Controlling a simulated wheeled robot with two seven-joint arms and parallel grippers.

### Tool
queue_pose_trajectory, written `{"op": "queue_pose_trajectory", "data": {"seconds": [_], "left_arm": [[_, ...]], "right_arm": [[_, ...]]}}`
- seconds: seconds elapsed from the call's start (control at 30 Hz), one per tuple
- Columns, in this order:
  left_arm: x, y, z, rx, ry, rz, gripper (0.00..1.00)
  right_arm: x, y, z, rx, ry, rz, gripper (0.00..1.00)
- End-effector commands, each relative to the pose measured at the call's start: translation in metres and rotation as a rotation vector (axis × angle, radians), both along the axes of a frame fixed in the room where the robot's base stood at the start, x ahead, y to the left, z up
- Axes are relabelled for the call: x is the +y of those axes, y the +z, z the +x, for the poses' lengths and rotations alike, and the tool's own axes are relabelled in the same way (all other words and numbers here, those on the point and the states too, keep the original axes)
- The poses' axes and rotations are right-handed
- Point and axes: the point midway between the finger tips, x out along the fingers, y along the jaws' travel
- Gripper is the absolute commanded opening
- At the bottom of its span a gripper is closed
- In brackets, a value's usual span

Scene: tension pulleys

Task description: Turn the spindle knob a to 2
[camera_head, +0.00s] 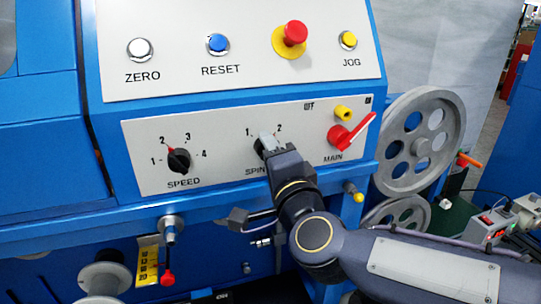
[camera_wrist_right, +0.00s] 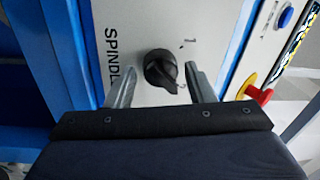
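The black spindle knob (camera_wrist_right: 160,70) is on a light panel, with SPINDLE printed beside it. Contact cannot be told. My left gripper is not in view.
The speed knob (camera_head: 179,160) is to the left, and the red main switch (camera_head: 345,135) is to the right. Above are the red mushroom button (camera_head: 290,38), the blue reset button (camera_head: 218,43) and the yellow jog button (camera_head: 348,40). A grey handwheel (camera_head: 418,142) stands right of the panel.

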Motion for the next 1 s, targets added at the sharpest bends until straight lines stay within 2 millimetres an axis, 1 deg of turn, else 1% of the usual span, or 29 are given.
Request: {"op": "queue_pose_trajectory", "data": {"seconds": [0.27,0.37,0.47,0.7,0.8,0.9,1.0], "left_arm": [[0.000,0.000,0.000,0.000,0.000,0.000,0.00],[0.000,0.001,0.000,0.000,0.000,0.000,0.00],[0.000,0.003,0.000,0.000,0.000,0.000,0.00],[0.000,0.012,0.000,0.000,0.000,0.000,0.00],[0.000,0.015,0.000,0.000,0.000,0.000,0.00],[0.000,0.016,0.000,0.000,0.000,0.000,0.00],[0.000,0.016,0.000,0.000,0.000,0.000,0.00]], "right_arm": [[0.000,0.000,0.000,-0.001,0.000,-0.002,0.56],[-0.001,0.000,-0.003,-0.001,0.001,-0.002,0.56],[-0.004,0.001,-0.013,-0.003,0.002,-0.001,0.56],[-0.017,-0.002,-0.053,-0.003,0.002,-0.001,0.56],[-0.021,-0.003,-0.065,-0.002,0.001,-0.001,0.56],[-0.023,-0.004,-0.072,-0.001,0.000,-0.001,0.56],[-0.024,-0.006,-0.074,0.000,0.000,-0.001,0.56]]}}
